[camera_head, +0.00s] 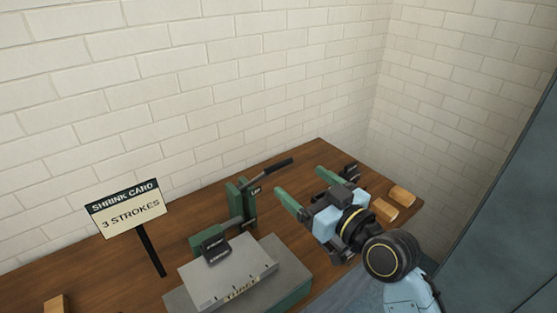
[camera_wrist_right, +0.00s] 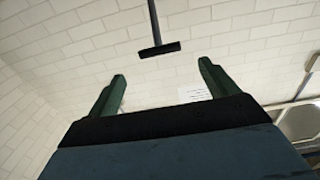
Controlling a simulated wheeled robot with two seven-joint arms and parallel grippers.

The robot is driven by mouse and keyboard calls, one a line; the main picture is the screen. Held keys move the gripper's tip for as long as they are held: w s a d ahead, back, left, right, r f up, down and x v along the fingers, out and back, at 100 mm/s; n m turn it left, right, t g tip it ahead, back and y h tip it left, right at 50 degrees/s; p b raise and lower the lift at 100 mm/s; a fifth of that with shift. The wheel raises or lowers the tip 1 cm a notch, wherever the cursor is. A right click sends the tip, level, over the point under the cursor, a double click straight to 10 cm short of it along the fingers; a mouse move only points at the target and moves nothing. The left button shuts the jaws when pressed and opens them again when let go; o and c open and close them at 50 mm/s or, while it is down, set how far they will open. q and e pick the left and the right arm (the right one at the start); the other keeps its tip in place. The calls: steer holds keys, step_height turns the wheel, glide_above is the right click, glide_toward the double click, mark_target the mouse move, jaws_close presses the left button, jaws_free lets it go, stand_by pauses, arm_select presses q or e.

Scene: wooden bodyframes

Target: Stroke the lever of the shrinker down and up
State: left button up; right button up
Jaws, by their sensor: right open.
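The shrinker (camera_head: 236,214) is a green upright tool on the wooden bench in the head view. Its lever (camera_head: 268,171) slants up to the right and ends in a dark grip. My right gripper (camera_head: 299,181) is open and empty, to the right of the lever and apart from it. Its two green fingers point toward the wall. In the right wrist view the gripper (camera_wrist_right: 161,68) shows spread fingers with nothing between them. A dark bar on a thin rod (camera_wrist_right: 160,49) lies beyond them; I cannot tell what it is. My left gripper is not in view.
A sign (camera_head: 128,208) reading "SHRINK CARD 3 STROKES" stands at the left. Wooden blocks (camera_head: 402,194) lie at the right end. A brick wall (camera_head: 200,90) stands behind.

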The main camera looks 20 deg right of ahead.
mark_target(281, 166)
steer(key=p+x, duration=0.1)
steer(key=x, duration=0.8)
steer(key=shift+f, duration=0.1)
steer(key=shift+s, duration=0.1)
steer(key=c, duration=1.4)
